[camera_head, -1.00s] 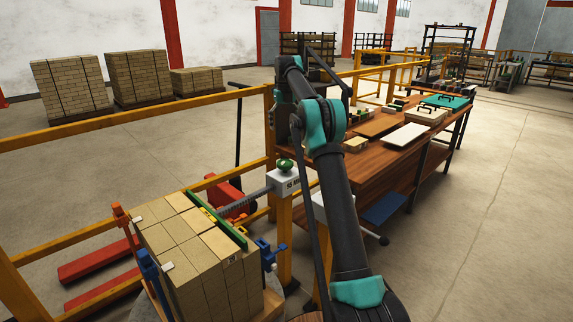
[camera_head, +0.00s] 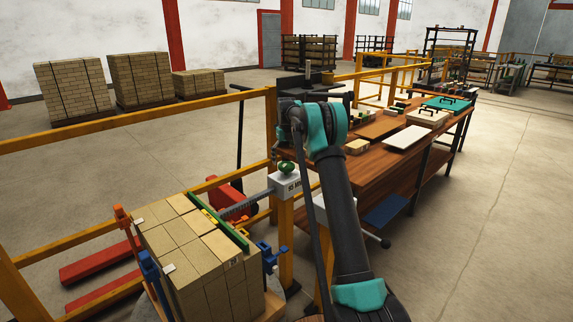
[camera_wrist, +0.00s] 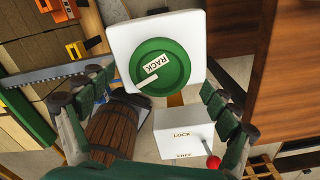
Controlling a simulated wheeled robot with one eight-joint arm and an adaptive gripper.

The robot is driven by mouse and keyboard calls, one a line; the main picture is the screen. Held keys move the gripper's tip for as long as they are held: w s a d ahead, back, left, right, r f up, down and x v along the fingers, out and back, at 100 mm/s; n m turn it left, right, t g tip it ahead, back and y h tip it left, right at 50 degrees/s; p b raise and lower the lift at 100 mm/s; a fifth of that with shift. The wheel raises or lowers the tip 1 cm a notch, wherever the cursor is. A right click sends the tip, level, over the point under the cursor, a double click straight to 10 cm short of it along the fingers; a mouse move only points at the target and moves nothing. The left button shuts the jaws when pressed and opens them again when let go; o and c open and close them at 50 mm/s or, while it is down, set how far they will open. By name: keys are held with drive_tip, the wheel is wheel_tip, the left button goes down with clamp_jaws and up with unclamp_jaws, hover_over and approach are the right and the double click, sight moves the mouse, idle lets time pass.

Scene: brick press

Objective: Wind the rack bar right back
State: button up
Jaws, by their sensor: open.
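The green round knob (camera_wrist: 160,68), marked RACK, sits on a white housing (camera_wrist: 124,40). It also shows in the head view (camera_head: 285,168). The grey toothed rack bar (camera_wrist: 52,73) runs from the housing to a long green plate (camera_wrist: 25,118) against the brick stack. In the head view the bar (camera_head: 246,204) slants down-left from the housing. My gripper (camera_wrist: 157,82) is open, its fingers either side of the knob's near part with visible gaps. Below it, a white box (camera_wrist: 180,128) marked LOCK and FREE has a red-tipped lever (camera_wrist: 213,161), its tip near the FREE level.
The brick stack (camera_head: 195,260) stands between blue and orange clamps at lower left. A yellow rail (camera_head: 130,118) runs behind it. The wooden workbench (camera_head: 375,160) with boards and tools lies right of my arm. Open floor (camera_head: 490,220) lies farther right.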

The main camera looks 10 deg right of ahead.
drive_tip(key=shift+f, duration=1.05)
drive_tip(key=c, duration=1.2)
